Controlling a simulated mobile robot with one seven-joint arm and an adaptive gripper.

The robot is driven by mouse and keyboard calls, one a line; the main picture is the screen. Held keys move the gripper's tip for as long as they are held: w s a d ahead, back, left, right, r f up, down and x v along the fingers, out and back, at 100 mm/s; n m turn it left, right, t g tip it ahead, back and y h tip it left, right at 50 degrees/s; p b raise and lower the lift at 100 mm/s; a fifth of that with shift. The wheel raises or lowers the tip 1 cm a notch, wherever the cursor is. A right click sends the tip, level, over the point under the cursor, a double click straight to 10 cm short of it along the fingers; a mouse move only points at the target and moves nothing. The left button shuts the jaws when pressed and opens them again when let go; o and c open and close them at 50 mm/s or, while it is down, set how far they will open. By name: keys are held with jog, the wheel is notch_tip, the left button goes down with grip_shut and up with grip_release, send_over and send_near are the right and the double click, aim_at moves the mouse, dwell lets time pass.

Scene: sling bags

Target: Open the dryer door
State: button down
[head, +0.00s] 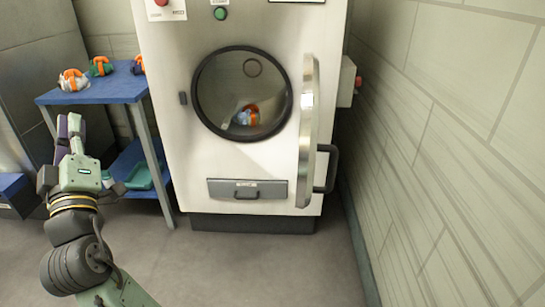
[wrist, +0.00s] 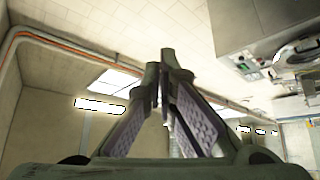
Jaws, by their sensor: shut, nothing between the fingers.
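The dryer (head: 160,60) stands in the middle of the head view. Its door (head: 307,130) shows nearly edge-on at the right of the round opening and appears swung out from the front. A black handle (head: 332,168) is on the door's right, outer side. The round opening has a dark rim (head: 197,92), and a white, blue and orange bundle (head: 247,115) shows inside. My gripper (head: 69,124) is at the left, pointing up, well apart from the door. In the wrist view my gripper (wrist: 166,58) is shut and empty, its fingertips together.
A blue-topped table (head: 95,92) with several orange-banded bundles (head: 73,81) stands left of the dryer, close behind my gripper. A teal tray (head: 140,177) is on its lower shelf. A tiled wall (head: 450,130) is at the right. The floor (head: 260,265) in front is clear.

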aim_at(331, 172)
jog(key=w+d+f+m+h, duration=0.2)
jog(key=w+d+f+h, duration=0.35)
jog(key=h, duration=0.25)
jog(key=d+f+m+g+h+p, duration=0.2)
jog(key=d+f+g+h, duration=0.3)
jog(key=d+h, duration=0.4)
jog(key=d+f+m+g+h+p, duration=0.1)
jog(key=d+f+m+g+h, duration=0.1)
jog(key=d+f+g+h, duration=0.6)
jog(key=w+d+r+t+p, duration=0.1)
jog(key=w+d, duration=0.1)
jog(key=d, duration=0.4)
jog(key=w+d+r+t+y, duration=0.1)
jog(key=w+d+t, duration=0.1)
jog(key=d, duration=0.5)
jog(key=shift+w+d+r+p, duration=0.3)
jog(key=shift+w+r+p, duration=0.1)
jog(key=shift+w, duration=0.2)
jog(key=d, duration=0.3)
jog(key=d+p, duration=0.1)
jog(key=d, duration=0.3)
jog(key=d+p, duration=0.1)
jog(key=d, duration=0.3)
jog(key=shift+s+d, duration=0.1)
jog(key=shift+s, duration=0.2)
